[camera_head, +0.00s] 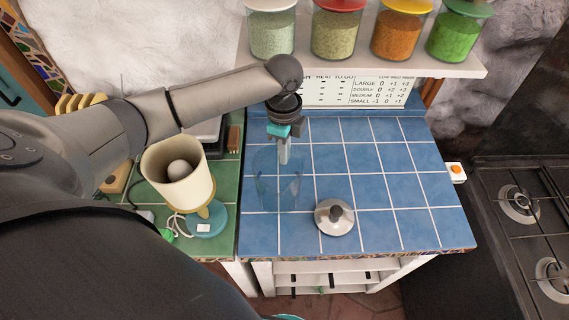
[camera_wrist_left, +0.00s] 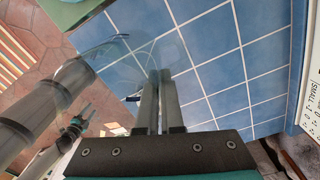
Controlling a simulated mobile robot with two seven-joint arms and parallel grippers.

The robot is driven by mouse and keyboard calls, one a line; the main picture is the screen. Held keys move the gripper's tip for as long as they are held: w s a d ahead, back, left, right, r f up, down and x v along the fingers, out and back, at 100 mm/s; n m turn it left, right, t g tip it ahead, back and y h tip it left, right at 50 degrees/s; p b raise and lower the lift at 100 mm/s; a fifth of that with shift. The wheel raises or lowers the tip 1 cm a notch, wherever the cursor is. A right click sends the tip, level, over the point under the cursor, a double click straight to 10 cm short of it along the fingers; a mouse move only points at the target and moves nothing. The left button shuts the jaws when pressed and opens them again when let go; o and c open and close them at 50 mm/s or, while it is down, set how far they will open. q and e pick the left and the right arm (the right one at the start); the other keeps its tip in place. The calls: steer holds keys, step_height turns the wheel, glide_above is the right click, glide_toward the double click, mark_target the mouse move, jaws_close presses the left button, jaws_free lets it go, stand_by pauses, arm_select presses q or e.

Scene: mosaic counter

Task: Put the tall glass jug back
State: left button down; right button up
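The tall glass jug (camera_head: 278,185) is clear and hard to make out. It is over the left part of the blue tiled counter; I cannot tell if its base touches the tiles. My left gripper (camera_head: 284,155) points down at the jug's top. In the left wrist view its fingers (camera_wrist_left: 158,85) are close together with a thin gap, and the clear jug (camera_wrist_left: 115,52) shows around their tips. They look shut on its glass; the exact contact is unclear. My right gripper (camera_wrist_left: 80,120) shows small at the left of the wrist view, its fingers unclear.
A silver lid with a dark knob (camera_head: 336,217) lies right of the jug. A cream lamp (camera_head: 178,175) stands on green tiles at left. Filled jars (camera_head: 335,33) line the shelf above. A stove (camera_head: 520,210) is at right. The blue counter's right half (camera_head: 400,190) is clear.

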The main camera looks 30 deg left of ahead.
mark_target(285, 175)
arm_select(q)
steer(key=shift+f, duration=2.4)
steer(key=c, duration=1.1)
jaws_free()
steer(key=shift+f, duration=0.15)
step_height(285, 175, up, 12)
steer(key=shift+a+r, duration=0.15)
